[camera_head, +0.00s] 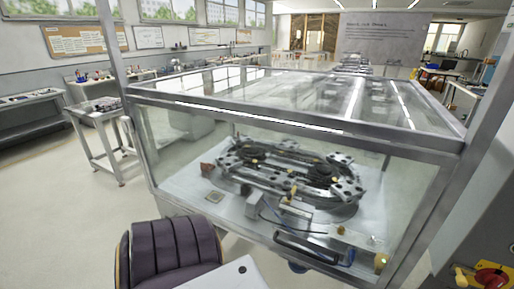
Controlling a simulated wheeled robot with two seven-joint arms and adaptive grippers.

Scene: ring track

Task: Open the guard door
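The guard is a clear box with a grey metal frame around a ring track machine. Its front guard door (210,137) is a clear panel facing me, and it looks shut. A dark bar handle (305,247) sits low on the front, right of the middle. Behind the panel, the ring track (285,170) with dark and metal parts stands on a pale base plate (190,187). Neither of my grippers shows in the head view, so nothing is seen touching the handle or door.
A grey frame post (113,50) rises at the box's left and another post (494,85) at its right. A red and yellow switch (490,276) is at the lower right. A small metal table (100,115) stands to the left. The pale floor (60,220) at left is clear.

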